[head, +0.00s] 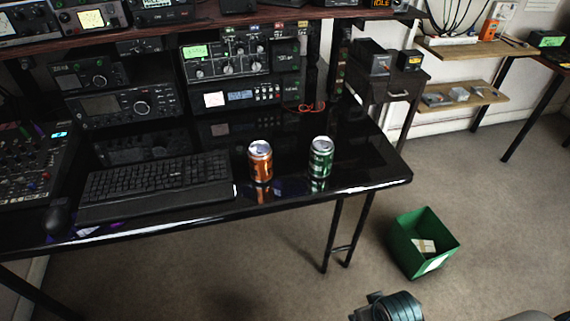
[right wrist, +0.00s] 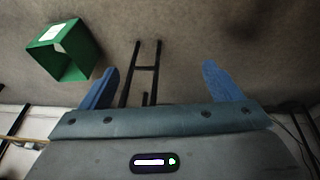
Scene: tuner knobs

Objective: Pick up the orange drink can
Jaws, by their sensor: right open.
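The orange drink can (head: 260,161) stands upright on the glossy black desk (head: 340,200), near its front edge and right of the keyboard. A green can (head: 321,157) stands upright to its right, with a gap between them. My right gripper (right wrist: 160,68) shows in the right wrist view with its two blue fingers wide apart and nothing between them. It is over the carpet, away from the cans, which are not in that view. My left gripper is in neither view.
A black keyboard (head: 155,185) lies left of the orange can. Radio equipment (head: 240,95) stands behind the cans. A green bin (head: 422,242) is on the floor right of the desk, and it also shows in the right wrist view (right wrist: 62,50). Carpet in front of the desk is mostly clear.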

